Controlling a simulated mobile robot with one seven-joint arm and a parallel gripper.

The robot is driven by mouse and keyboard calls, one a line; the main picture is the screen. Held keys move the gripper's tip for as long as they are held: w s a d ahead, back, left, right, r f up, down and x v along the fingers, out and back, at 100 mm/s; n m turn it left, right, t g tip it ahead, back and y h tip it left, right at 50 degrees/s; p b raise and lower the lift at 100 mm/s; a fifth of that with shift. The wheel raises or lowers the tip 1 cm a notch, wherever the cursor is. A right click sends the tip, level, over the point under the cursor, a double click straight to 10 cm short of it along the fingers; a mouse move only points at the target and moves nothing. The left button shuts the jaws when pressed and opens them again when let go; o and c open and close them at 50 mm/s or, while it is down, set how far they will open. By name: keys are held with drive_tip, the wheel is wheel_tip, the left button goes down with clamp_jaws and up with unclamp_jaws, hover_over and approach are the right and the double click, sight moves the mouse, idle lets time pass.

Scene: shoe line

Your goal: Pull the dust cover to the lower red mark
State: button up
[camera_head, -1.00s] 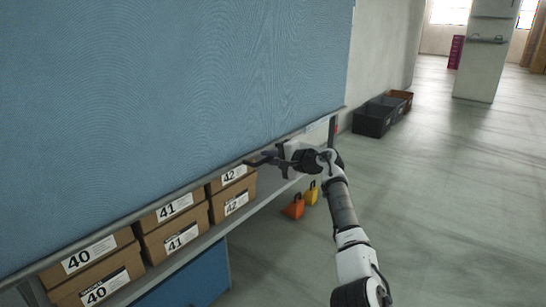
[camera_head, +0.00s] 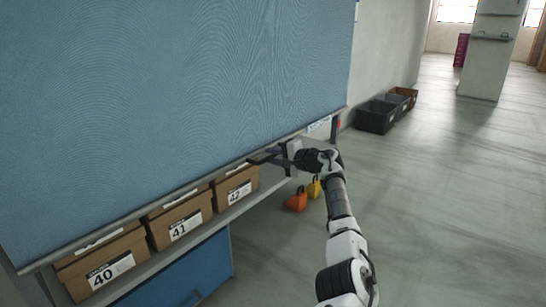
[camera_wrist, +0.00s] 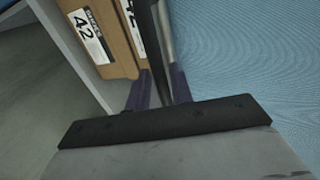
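The dust cover (camera_head: 190,90) is a large blue sheet hanging down over the front of a shelf, with a bar (camera_head: 215,174) along its lower edge. My gripper (camera_head: 258,161) is at this bar, near its right part. In the wrist view, the bar (camera_wrist: 165,35) runs between the two purple fingers of my gripper (camera_wrist: 158,88), which look closed around it. A small red mark (camera_head: 338,124) shows on the post at the right end of the shelf, a little below the cover's right corner. Only this one red mark shows.
Shoe boxes labelled 40 (camera_head: 108,272), 41 (camera_head: 182,228) and 42 (camera_head: 238,192) stand on the shelf beneath the cover. Orange (camera_head: 297,202) and yellow (camera_head: 314,189) weights stand on the floor. Dark bins (camera_head: 376,117) line the wall. The floor at right is clear.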

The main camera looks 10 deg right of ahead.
drive_tip(key=shift+o, duration=0.4)
drive_tip(key=shift+r, duration=0.1)
drive_tip(key=p+v, duration=0.3)
drive_tip(key=v, duration=1)
drive_tip(key=shift+s+d+p, duration=0.15)
drive_tip(key=shift+s+p, duration=0.2)
drive_tip(key=shift+p, duration=0.05)
